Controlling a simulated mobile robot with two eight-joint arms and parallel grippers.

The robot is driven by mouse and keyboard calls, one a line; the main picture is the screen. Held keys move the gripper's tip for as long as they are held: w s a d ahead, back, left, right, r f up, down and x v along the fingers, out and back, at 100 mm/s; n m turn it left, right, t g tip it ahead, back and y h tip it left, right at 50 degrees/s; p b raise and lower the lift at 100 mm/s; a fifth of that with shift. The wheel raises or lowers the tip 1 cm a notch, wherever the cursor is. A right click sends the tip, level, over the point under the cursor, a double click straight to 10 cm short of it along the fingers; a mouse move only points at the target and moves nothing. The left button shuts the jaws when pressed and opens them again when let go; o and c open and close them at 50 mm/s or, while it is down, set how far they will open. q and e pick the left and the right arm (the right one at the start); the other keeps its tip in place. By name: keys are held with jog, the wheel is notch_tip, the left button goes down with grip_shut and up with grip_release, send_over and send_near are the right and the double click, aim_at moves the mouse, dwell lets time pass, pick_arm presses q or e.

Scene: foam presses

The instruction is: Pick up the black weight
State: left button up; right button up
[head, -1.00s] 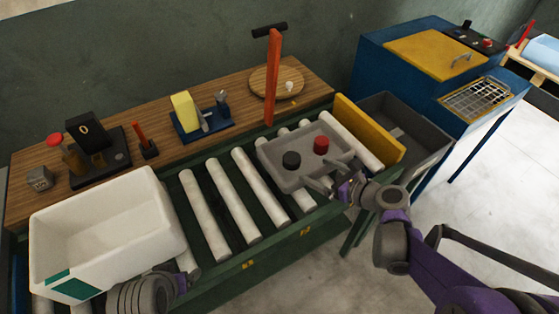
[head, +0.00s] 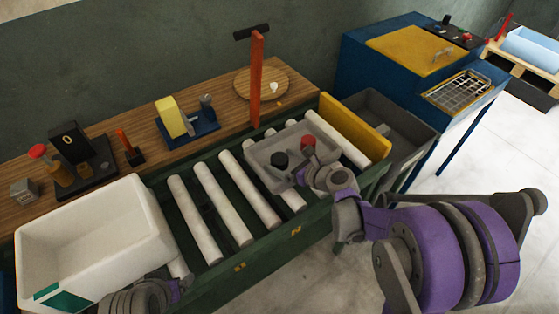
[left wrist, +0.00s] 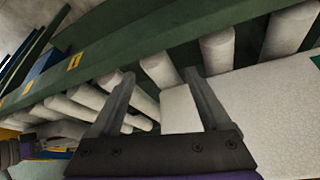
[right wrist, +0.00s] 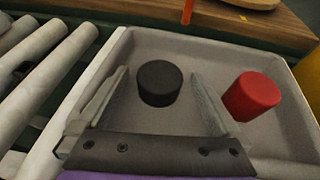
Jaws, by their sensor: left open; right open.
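The black weight (head: 280,159) is a short black cylinder upright in the grey tray (head: 262,174) on the roller conveyor. In the right wrist view the black weight (right wrist: 159,83) lies ahead, between the lines of my open right gripper's fingers (right wrist: 160,95), with bare tray floor around it. My right gripper (head: 304,176) is over the tray's near right part in the head view, its fingers partly hard to make out. A red weight (right wrist: 252,96) stands right of the right finger. My left gripper (left wrist: 158,100) is open and empty beside the conveyor and the white bin (left wrist: 262,100).
The white bin (head: 95,240) sits on the left of the conveyor rollers (head: 193,218). A yellow plate (head: 356,125) stands right of the tray, with a dark grey bin (head: 410,128) beyond. A red post (head: 256,80) rises behind the tray.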

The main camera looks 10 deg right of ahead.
grip_shut()
dwell(0.3)
jog(key=shift+r, duration=0.15)
